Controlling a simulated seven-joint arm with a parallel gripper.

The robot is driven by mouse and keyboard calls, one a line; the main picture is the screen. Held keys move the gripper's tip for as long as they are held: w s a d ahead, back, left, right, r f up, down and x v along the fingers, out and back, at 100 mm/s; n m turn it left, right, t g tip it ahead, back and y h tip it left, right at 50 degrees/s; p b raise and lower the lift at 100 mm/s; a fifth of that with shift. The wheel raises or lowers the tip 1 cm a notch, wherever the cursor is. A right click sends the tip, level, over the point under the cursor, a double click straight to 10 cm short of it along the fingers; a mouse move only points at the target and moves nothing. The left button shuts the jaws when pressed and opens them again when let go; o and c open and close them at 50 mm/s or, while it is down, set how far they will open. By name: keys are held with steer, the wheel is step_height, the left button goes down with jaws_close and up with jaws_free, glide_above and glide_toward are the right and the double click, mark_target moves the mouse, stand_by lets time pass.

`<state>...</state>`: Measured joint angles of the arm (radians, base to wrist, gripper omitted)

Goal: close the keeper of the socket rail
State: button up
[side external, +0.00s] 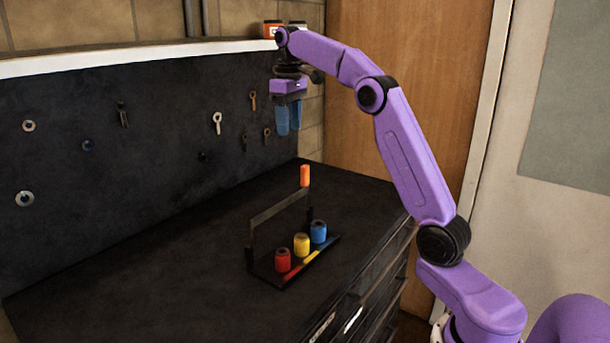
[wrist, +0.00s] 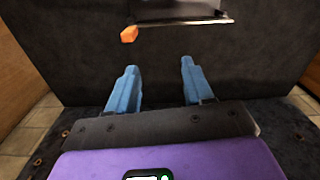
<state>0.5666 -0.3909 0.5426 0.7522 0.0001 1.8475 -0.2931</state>
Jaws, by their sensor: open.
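The socket rail (side external: 266,274) is a dark tray on the bench top, holding a red socket (side external: 283,261), a yellow socket (side external: 301,246) and a blue socket (side external: 318,232) in a row. Its keeper (side external: 278,209) is a grey bar standing raised above the row, clear of the sockets. An orange tab (side external: 305,176) sticks up at the keeper's far end; it also shows at the top of the wrist view (wrist: 129,34). My gripper (side external: 289,132) hangs high above the bench, apart from the rail. Its blue fingers (wrist: 159,65) are open with nothing between them.
A dark pegboard (side external: 120,160) with several hanging tools and rings stands behind the bench. The bench top (side external: 130,285) is clear left of the rail. Drawers (side external: 370,290) line the bench front. A wooden door (side external: 410,80) is behind my arm.

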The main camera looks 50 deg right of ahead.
steer(key=m, duration=0.1)
glide_above(305, 166)
step_height(305, 166, down, 16)
steer(key=shift+d+f, duration=0.1)
steer(key=shift+f, duration=0.15)
stand_by(0.7)
jaws_close()
